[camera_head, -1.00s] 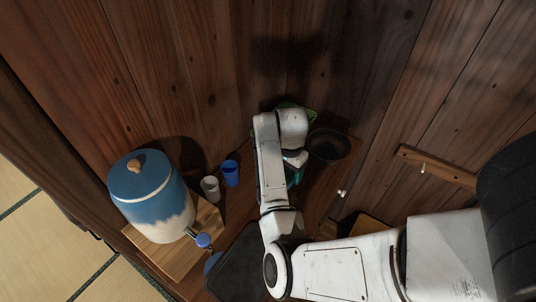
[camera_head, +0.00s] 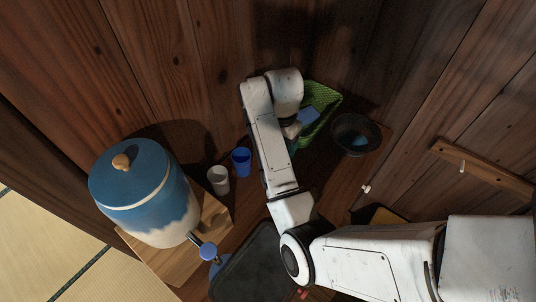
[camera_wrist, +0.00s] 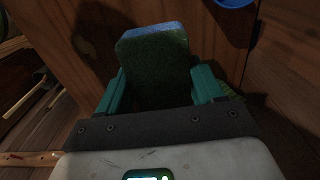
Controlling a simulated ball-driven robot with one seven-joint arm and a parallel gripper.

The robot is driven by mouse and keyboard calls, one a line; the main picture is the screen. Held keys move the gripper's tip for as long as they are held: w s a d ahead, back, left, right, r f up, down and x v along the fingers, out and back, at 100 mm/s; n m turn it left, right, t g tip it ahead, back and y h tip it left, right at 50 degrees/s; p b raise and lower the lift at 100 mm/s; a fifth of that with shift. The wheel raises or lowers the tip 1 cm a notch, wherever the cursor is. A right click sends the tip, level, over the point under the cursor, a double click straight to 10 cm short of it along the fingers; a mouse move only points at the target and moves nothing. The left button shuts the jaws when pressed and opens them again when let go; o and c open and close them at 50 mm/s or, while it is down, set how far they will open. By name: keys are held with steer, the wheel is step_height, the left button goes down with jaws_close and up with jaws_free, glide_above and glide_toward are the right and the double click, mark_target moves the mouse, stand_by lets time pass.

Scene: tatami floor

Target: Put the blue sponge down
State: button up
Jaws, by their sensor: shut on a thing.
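In the wrist view, my gripper (camera_wrist: 157,88) has its two teal fingers shut on the sides of the blue sponge (camera_wrist: 153,52). The sponge looks dark blue-green in shadow, with a bluer far edge, and sticks out beyond the fingers. In the head view, my gripper (camera_head: 293,146) is partly hidden under my wrist, left of the green basket (camera_head: 331,101). A light-blue piece (camera_head: 309,115) shows at the basket's near side; I cannot tell whether it is the held sponge. Whether the sponge touches anything below is hidden.
A dark round bowl (camera_head: 343,123) with something blue inside stands right of the basket. A blue cup (camera_head: 241,162) and a whitish cup (camera_head: 218,181) stand left of my arm. A blue-and-white lidded jar (camera_head: 140,195) stands farther left. A dark tray (camera_head: 250,270) lies in front.

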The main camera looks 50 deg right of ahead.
steer(key=w+f, duration=0.2)
steer(key=w+d+f, duration=0.1)
steer(key=w+f, duration=0.3)
steer(key=shift+d+f, duration=0.15)
steer(key=shift+d, duration=0.2)
steer(key=shift+w+f, duration=0.1)
steer(key=shift+f, duration=1.55)
steer(key=shift+f, duration=0.15)
steer(key=o, duration=1)
step_height(320, 180, up, 12)
steer(key=shift+r, duration=0.2)
